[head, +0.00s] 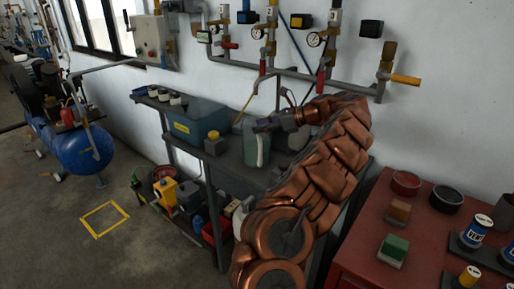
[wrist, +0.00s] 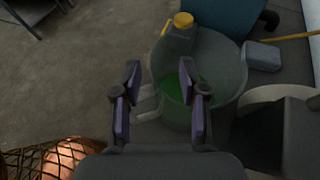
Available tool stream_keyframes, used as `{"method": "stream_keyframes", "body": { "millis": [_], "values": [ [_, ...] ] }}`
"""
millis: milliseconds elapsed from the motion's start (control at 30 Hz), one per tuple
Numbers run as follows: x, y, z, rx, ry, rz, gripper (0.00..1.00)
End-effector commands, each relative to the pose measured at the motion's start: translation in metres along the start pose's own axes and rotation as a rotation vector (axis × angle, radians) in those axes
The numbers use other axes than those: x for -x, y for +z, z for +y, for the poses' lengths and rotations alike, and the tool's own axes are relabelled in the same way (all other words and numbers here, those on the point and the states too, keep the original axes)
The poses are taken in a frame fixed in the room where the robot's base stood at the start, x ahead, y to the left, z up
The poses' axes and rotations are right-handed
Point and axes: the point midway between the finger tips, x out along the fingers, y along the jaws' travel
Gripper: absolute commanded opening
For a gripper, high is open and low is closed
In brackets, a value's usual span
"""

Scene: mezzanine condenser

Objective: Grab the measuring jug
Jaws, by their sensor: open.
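The measuring jug (head: 256,152) is a translucent, pale green vessel on the grey bench top in the head view. In the wrist view the jug (wrist: 228,72) is seen from above, with a wide round rim and green showing inside. Pale bars on its left side look like its handle (wrist: 146,108). My gripper (head: 262,125) is at the jug's upper part. In the wrist view my gripper (wrist: 160,78) is open, its two fingers apart, with the jug's near-left side and the handle between or below them. I cannot tell whether either finger touches it.
A yellow-capped grey bottle (wrist: 178,38) stands close beyond the jug. A blue bin (head: 196,122) is left of it on the bench. Pipes with gauges (head: 314,40) run along the wall above. A red cabinet (head: 357,250) with small items stands at right.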

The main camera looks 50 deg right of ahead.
Motion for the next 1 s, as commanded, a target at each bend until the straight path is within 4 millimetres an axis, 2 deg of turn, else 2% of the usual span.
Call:
{"method": "stream_keyframes", "body": {
  "millis": [233,533,900,1000],
  "values": [
    [-0.031,0.001,0.004,-0.001,0.005,-0.001,0.42],
    [-0.035,0.000,0.003,0.000,0.001,-0.001,0.41],
    [-0.035,0.000,0.003,0.000,0.001,-0.001,0.03],
    [-0.035,0.000,0.003,0.000,0.001,0.000,0.00]
  ]
}}
